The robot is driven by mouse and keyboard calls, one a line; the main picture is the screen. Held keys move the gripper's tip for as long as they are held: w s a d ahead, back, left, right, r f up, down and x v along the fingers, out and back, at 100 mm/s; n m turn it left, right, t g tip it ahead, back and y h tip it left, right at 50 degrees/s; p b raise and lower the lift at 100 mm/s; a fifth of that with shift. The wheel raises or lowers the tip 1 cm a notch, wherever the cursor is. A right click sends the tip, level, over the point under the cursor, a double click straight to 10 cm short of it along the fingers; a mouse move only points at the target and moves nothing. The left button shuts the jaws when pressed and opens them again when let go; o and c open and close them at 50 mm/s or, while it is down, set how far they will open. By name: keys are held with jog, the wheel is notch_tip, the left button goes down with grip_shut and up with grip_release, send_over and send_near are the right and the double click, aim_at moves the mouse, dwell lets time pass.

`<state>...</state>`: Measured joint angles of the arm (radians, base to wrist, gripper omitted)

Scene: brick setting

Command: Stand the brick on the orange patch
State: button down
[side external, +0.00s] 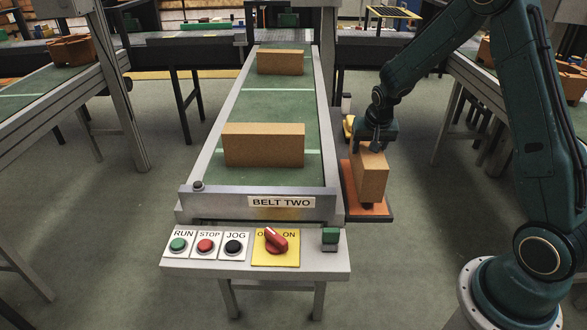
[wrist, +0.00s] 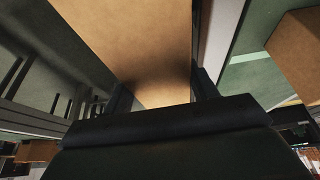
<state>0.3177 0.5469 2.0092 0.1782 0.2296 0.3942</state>
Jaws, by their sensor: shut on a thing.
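My gripper (side external: 375,142) is shut on a tan brick (side external: 371,175) to the right of the belt. The brick is upright, its long side vertical, over the orange patch (side external: 352,184). A dark shadow lies under its lower end; I cannot tell whether it touches the patch or hangs just above it. In the wrist view the held brick (wrist: 135,40) fills the upper middle, between the two dark fingers of my gripper (wrist: 163,92). Its far end is out of that view.
Belt two (side external: 270,105) carries a near brick (side external: 264,145) and a far brick (side external: 280,62), both on their long sides. A control panel (side external: 250,262) with buttons and a red switch is in front. A yellow object (side external: 348,127) sits behind the patch, close to my gripper.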

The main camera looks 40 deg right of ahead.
jog(key=shift+f, duration=1.25)
jog(key=shift+f, duration=0.1)
jog(key=shift+c, duration=2.2)
grip_release()
jog(key=shift+f, duration=0.15)
jog(key=v, duration=1)
jog(key=shift+r, duration=0.45)
jog(key=shift+s+a+r, duration=0.25)
jog(key=shift+s+r, duration=0.05)
jog(key=shift+r, duration=0.35)
